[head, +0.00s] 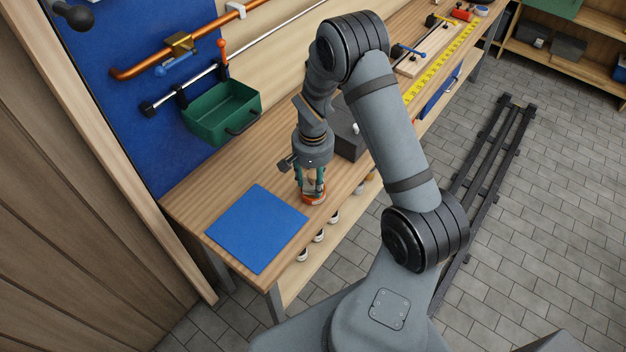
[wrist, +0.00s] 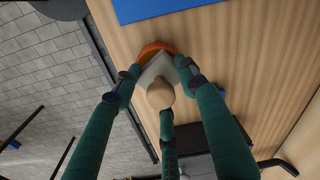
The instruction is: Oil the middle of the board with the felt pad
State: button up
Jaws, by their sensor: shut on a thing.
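My gripper (head: 312,190) is low over the near end of the wooden bench, pointing down, to the right of a blue square sheet. In the wrist view its green fingers (wrist: 158,85) are closed around a tool with a pale round wooden knob (wrist: 160,96) and a light grey block (wrist: 157,69), which looks like the felt pad. An orange-red round dish (head: 314,199) lies directly under the pad; its rim also shows in the wrist view (wrist: 152,49). I cannot tell whether the pad touches it. A light wooden board (head: 416,65) lies farther along the bench; whether it is the task's board is unclear.
The blue sheet (head: 256,228) lies flat at the bench's near end. A dark grey box (head: 348,136) stands just behind my gripper. A green bin (head: 222,112) hangs on the blue back panel. A yellow measuring tape (head: 440,62) runs along the bench's front edge.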

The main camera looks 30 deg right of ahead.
aim_at(313, 174)
jog(key=shift+s, duration=0.1)
jog(key=shift+r+p, duration=2.2)
jog(key=shift+r, duration=1.3)
